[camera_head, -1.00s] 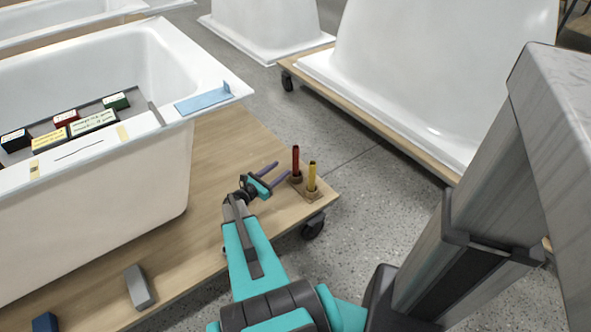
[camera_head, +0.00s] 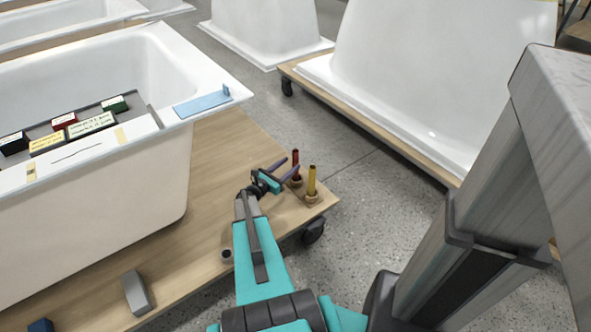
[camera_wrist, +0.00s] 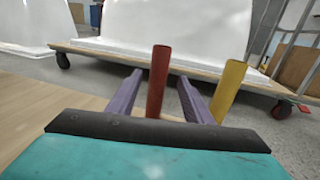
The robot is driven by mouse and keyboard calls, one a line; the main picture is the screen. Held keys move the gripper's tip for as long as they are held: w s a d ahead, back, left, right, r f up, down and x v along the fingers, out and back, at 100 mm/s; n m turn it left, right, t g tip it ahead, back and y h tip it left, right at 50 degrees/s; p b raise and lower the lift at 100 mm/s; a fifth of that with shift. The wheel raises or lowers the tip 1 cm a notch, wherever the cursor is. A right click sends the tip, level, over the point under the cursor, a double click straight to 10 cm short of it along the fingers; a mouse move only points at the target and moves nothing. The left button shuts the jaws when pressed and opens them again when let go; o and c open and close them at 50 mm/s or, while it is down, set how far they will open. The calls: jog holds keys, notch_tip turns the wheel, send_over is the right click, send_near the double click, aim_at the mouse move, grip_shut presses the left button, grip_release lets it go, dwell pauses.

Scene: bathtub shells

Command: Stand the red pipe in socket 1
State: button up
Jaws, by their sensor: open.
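The red pipe (camera_head: 295,158) stands upright at the far right corner of the wooden platform, partly hidden behind a finger of my gripper (camera_head: 286,164). In the wrist view the red pipe (camera_wrist: 158,80) appears between the two purple fingers of my gripper (camera_wrist: 160,96), nearer the left finger. The gripper is open, and I cannot tell whether a finger touches the pipe. A small round grey socket-like ring (camera_head: 226,254) with a dark centre sits near the platform's front edge; no number is readable on it.
A yellow pipe (camera_head: 312,181) stands close to the right of the red one, just outside my right finger. A white bathtub (camera_head: 100,220) fills the left of the platform (camera_head: 225,160). A grey block (camera_head: 138,291) lies near the front edge.

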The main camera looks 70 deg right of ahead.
aim_at(294, 162)
jog(key=shift+x, duration=1.8)
jog(key=shift+d, duration=0.15)
jog(key=shift+b+x, duration=0.75)
jog(key=shift+x, duration=1.75)
jog(key=shift+w, duration=0.15)
grip_shut()
